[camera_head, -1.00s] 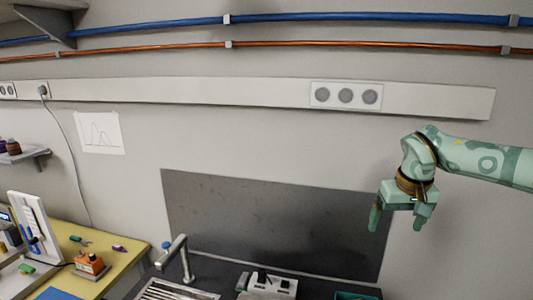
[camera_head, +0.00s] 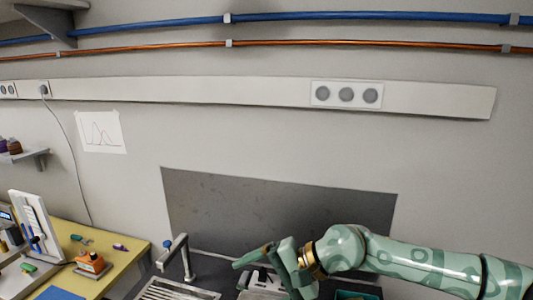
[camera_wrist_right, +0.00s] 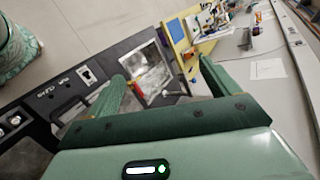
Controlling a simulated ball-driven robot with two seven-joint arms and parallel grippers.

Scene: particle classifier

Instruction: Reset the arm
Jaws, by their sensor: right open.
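My right arm comes in from the right in the head view, low over the dark counter. Its green gripper (camera_head: 262,272) points left, in front of a white device (camera_head: 262,290) and partly hiding it. In the right wrist view the two green fingers of the gripper (camera_wrist_right: 165,92) stand apart with nothing between them. My left gripper is in neither view.
A metal tap (camera_head: 177,255) and sink stand left of the gripper. A yellow table (camera_head: 120,262) with an orange device (camera_head: 90,263) is farther left. A grey panel (camera_head: 270,215) is on the wall. Open space lies above the counter.

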